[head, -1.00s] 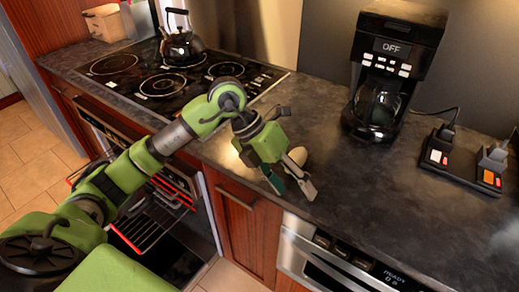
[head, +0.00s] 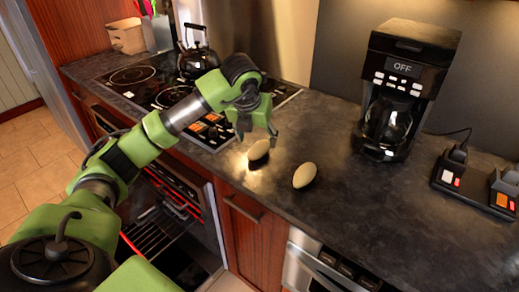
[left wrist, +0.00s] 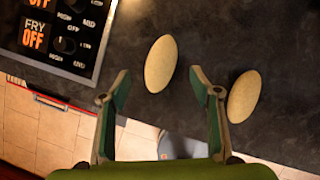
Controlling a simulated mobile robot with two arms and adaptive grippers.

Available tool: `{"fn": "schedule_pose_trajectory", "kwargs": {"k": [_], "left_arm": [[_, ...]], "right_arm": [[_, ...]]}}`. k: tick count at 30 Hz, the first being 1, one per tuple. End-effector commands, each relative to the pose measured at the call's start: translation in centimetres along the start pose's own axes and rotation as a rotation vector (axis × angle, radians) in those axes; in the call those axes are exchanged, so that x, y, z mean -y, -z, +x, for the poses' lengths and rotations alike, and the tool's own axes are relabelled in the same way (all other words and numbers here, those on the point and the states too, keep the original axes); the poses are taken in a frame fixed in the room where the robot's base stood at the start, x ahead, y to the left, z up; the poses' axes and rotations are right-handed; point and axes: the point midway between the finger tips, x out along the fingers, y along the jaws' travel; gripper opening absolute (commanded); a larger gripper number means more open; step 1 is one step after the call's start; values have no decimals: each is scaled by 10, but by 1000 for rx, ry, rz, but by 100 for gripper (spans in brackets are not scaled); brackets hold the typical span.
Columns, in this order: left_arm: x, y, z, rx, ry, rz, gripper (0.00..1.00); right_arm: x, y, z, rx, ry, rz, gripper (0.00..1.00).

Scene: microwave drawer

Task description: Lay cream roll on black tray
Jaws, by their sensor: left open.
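Two cream, egg-shaped rolls lie apart on the dark counter. The left roll (head: 258,150) is near the counter's front edge, and the other roll (head: 305,175) is to its right. My left gripper (head: 257,132) is open and empty by the left roll. In the left wrist view, the left roll (left wrist: 160,63) shows between and just beyond the open fingertips (left wrist: 160,79). The other roll (left wrist: 243,97) is outside the right finger. I cannot make out a plain black tray in either view. My right gripper is out of view.
A coffee maker (head: 405,88) stands at the back right, beside a black charger base (head: 470,186) holding devices. A kettle (head: 197,62) sits on the cooktop (head: 150,84) at the left. The oven (head: 160,225) below is open.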

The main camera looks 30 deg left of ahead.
Motion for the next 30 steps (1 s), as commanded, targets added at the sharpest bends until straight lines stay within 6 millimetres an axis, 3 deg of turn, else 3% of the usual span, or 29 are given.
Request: {"fn": "schedule_pose_trajectory", "kwargs": {"k": [5,13,22,23,27,30], "left_arm": [[1,1,11,-2,0,1,57],[1,2,50,-2,1,0,57],[1,2,57,1,1,2,57],[1,2,57,1,1,2,52],[1,2,57,1,1,1,16],[1,2,57,0,1,1,14]], "right_arm": [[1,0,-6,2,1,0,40],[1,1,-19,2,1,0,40],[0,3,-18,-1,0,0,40],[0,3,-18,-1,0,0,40],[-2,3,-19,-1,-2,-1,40],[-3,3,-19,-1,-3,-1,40]]}}
